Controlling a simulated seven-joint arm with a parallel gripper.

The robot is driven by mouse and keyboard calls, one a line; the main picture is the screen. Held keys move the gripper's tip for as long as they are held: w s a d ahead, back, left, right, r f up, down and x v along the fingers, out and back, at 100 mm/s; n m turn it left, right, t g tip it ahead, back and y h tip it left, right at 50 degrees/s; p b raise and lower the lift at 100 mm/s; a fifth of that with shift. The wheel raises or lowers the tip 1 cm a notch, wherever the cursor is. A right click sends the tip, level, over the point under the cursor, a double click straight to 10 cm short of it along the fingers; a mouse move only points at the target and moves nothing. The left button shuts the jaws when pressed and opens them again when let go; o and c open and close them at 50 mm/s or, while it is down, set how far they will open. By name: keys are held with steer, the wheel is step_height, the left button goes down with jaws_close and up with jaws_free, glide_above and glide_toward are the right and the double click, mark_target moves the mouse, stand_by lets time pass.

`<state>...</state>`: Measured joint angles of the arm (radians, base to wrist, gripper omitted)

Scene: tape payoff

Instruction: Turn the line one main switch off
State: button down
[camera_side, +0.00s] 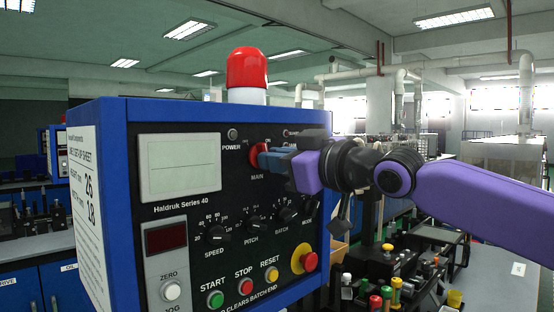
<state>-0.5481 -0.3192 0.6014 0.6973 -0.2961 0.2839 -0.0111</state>
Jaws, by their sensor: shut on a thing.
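The control panel (180,210) is a blue-framed box with a dark face marked Haldruk Series 40. The main switch (255,154) is a red knob above the MAIN label, in the upper right of the panel. My gripper (268,159) reaches in from the right and is shut on the switch. Its fingers cover much of the knob, and I cannot tell exactly which way the handle points. An ON mark shows just above the knob; other position marks are hard to read.
A red beacon (247,68) stands on top of the box. Below the switch are speed, pitch and batch knobs, green START (215,299), red STOP (243,286) and yellow RESET (271,274) buttons, and a red emergency button (308,261). Machinery stands behind at lower right.

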steer(key=n, duration=0.5)
steer(key=shift+n, duration=0.3)
stand_by(0.4)
steer(key=c, duration=1.2)
jaws_free()
steer(key=shift+o, duration=0.2)
steer(key=shift+d, duration=0.15)
steer(key=v, duration=1.7)
steer(key=shift+s+r, duration=0.1)
